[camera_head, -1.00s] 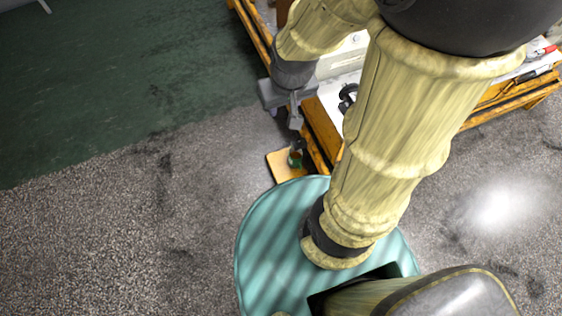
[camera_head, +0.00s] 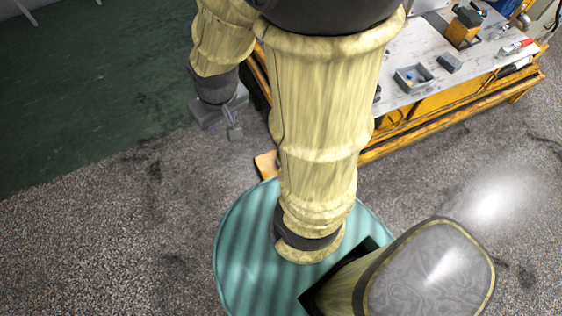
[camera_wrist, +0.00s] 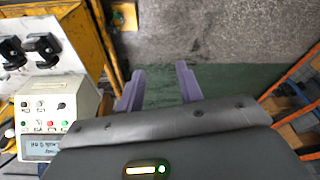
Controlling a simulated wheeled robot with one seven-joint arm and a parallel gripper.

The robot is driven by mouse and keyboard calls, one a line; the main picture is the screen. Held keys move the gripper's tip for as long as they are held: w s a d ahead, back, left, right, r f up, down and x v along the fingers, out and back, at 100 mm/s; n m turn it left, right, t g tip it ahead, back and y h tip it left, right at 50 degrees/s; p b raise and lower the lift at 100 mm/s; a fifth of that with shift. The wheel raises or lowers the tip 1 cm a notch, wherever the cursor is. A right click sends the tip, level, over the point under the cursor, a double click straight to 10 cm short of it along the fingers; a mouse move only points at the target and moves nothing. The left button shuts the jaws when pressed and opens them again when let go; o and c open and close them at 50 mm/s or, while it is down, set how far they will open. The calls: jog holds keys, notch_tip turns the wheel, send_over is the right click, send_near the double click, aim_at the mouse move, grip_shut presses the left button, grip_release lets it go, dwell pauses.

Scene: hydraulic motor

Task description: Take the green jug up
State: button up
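My gripper (camera_wrist: 160,86) shows two purple-grey fingers set well apart, with nothing between them. In the head view my gripper (camera_head: 234,131) hangs over the floor, left of the work table and beyond a small wooden board (camera_head: 264,165). The green jug cannot be made out clearly now; in the head view my arm covers most of the board.
A yellow-framed work table (camera_head: 440,112) stands at the right with a grey tray (camera_head: 412,78) and tools. In the wrist view a white control box (camera_wrist: 52,112) is at the left, and an orange shelf (camera_wrist: 290,90) at the right. The floor ahead is clear.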

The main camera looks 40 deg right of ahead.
jog(key=o, duration=1)
jog(key=b+x, duration=0.2)
jog(key=shift+w+d+f, duration=0.1)
jog(key=shift+f, duration=0.25)
jog(key=shift+c, duration=0.2)
jog(key=w+d+f+n+h+b, duration=0.5)
jog(key=f+b, duration=1.4)
jog(key=f, duration=1)
jog(key=w+d+f+n+g+h+b, duration=0.1)
jog(key=w+d+f+n+h+b, duration=0.5)
jog(key=f+b, duration=1.2)
jog(key=w+d+f+n+h+b, duration=0.5)
jog(key=f+b, duration=1.4)
jog(key=f, duration=2.3)
jog(key=w+n+h, duration=0.2)
jog(key=n, duration=0.1)
jog(key=shift+w+d+b, duration=0.3)
jog(key=shift+w+d, duration=0.05)
